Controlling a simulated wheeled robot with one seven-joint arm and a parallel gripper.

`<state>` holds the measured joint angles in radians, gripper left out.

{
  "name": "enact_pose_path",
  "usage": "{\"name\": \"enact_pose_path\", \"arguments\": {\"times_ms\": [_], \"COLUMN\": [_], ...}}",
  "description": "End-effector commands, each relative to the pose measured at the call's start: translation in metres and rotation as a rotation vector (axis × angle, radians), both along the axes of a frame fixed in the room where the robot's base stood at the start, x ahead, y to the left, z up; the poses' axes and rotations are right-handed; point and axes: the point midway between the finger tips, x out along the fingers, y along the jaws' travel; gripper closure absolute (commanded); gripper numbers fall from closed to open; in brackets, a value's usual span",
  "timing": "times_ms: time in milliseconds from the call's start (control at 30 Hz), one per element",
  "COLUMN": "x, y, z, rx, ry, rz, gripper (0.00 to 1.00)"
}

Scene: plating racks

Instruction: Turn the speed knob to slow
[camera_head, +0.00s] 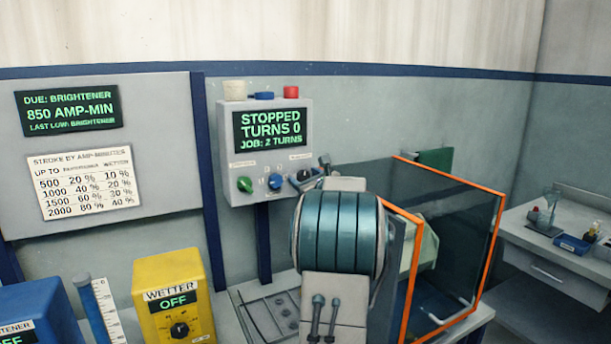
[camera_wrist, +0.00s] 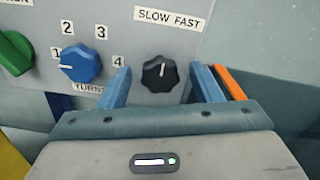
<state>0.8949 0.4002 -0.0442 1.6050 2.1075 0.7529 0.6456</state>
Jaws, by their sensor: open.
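The speed knob (camera_wrist: 160,76) is black and sits under a "SLOW FAST" label (camera_wrist: 168,18) on the grey control panel. Its white mark points nearly straight up, between the two words. My gripper (camera_wrist: 160,70) is open, with one blue finger on each side of the knob and a gap on both sides. I cannot tell how far the fingertips are from the panel face. In the head view the knob (camera_head: 303,175) is partly hidden by my gripper. The panel screen (camera_head: 269,127) reads "STOPPED, TURNS 0, JOB: 2 TURNS".
Left of the speed knob are a blue turns knob (camera_wrist: 80,64) numbered 1 to 4 and a green knob (camera_wrist: 14,53). An orange-edged clear guard (camera_head: 455,240) stands right of my arm. A yellow wetter box (camera_head: 172,270) stands at lower left.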

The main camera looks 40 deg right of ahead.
Motion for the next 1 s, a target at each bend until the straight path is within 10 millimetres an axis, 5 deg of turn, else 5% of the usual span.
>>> {"name": "enact_pose_path", "arguments": {"times_ms": [333,500,1000], "x": [0.0035,0.0034,0.0031], "y": [-0.0010,-0.0009,-0.0004], "z": [-0.0007,-0.0006,-0.0054], "rx": [0.001,0.001,-0.101], "ry": [0.000,0.000,0.029], "rz": [0.000,0.000,0.000], "gripper": [0.42,0.86,0.86]}}
